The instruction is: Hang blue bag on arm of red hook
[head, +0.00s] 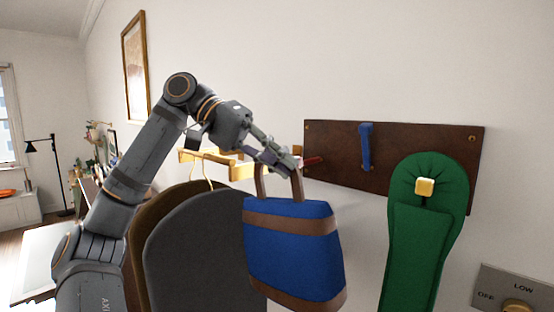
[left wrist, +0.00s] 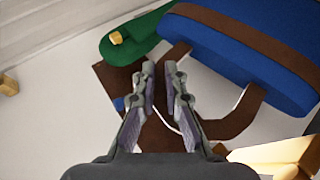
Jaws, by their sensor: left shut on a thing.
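The blue bag (head: 290,250) with brown bands and brown handles hangs below my left gripper (head: 283,163). The gripper is shut on the bag's handle (head: 298,184). The red hook (head: 312,161) shows just right of the fingertips, on the left part of a dark brown board (head: 405,180); its base is partly hidden. I cannot tell whether the handle touches the red hook. In the left wrist view the bag (left wrist: 245,50) lies at the upper right, with its brown handle running to my fingers (left wrist: 163,85). My right gripper is not in view.
A blue hook (head: 365,147) on the board is bare. A green padded item (head: 425,240) hangs on a yellow hook (head: 425,187) at right. Dark hanging shapes (head: 195,250) and a gold rack (head: 243,171) are left of the bag. A switch plate (head: 500,285) is lower right.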

